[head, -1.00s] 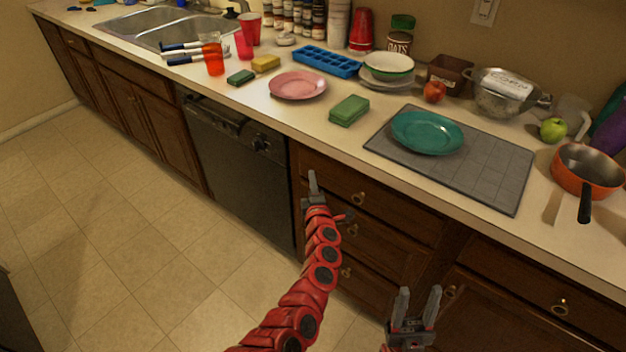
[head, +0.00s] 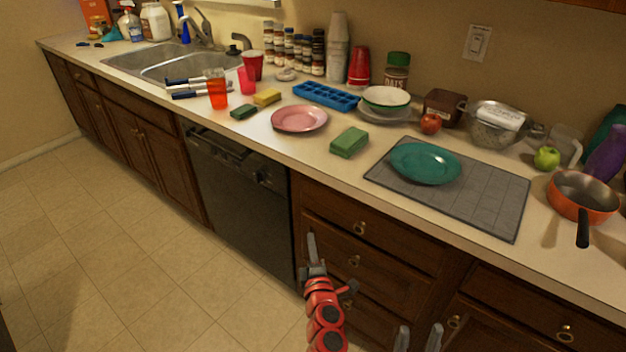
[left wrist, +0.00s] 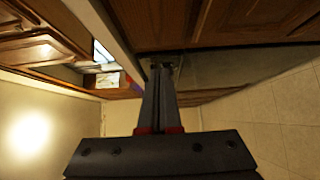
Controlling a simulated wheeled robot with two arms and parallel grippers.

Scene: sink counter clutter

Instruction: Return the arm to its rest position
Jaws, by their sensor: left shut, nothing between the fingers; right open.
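My left gripper (head: 312,250) is at the lower middle of the head view, in front of the wooden drawers and below the counter edge. Its fingers are together, with nothing between them. In the left wrist view the left gripper (left wrist: 159,85) also shows shut and empty, pointing along the cabinet fronts. My red left arm (head: 326,315) comes up from the bottom edge. My right gripper (head: 419,338) is at the bottom edge, right of the left one. Its two fingers stand apart and empty; the rest of it is out of frame.
The counter (head: 290,160) runs above both grippers. It holds a teal plate (head: 425,164) on a grey mat (head: 490,205), a pink plate (head: 299,118), a green sponge (head: 349,142) and an orange pan (head: 582,196). Drawers (head: 370,230) and a dishwasher (head: 235,190) are close. The floor (head: 120,260) is clear.

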